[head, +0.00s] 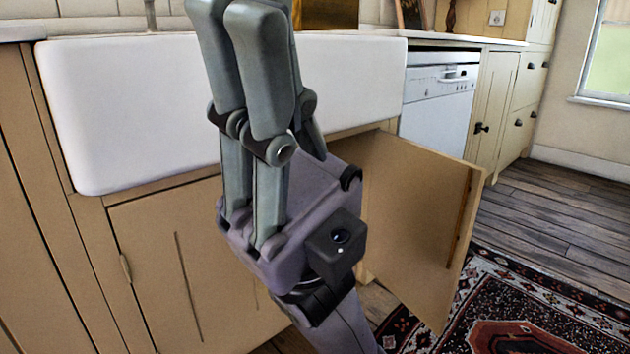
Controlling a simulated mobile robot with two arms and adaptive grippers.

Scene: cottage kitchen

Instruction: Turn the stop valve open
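No stop valve shows in the head view. The cabinet under the white sink (110,115) has its right door (415,210) swung open, and the space behind it is mostly hidden by my gripper and the door. My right gripper (240,25) is raised in front of the sink, its fingers pointing up. Two fingers stand side by side, and a third is mostly hidden behind them. I see nothing held, but the gap between the fingers is hidden. My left gripper is not in view.
The left cabinet door (190,265) is shut. A white dishwasher (437,100) stands beyond the open door. A patterned rug (540,310) lies on the wooden floor (560,215), which is clear at the right.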

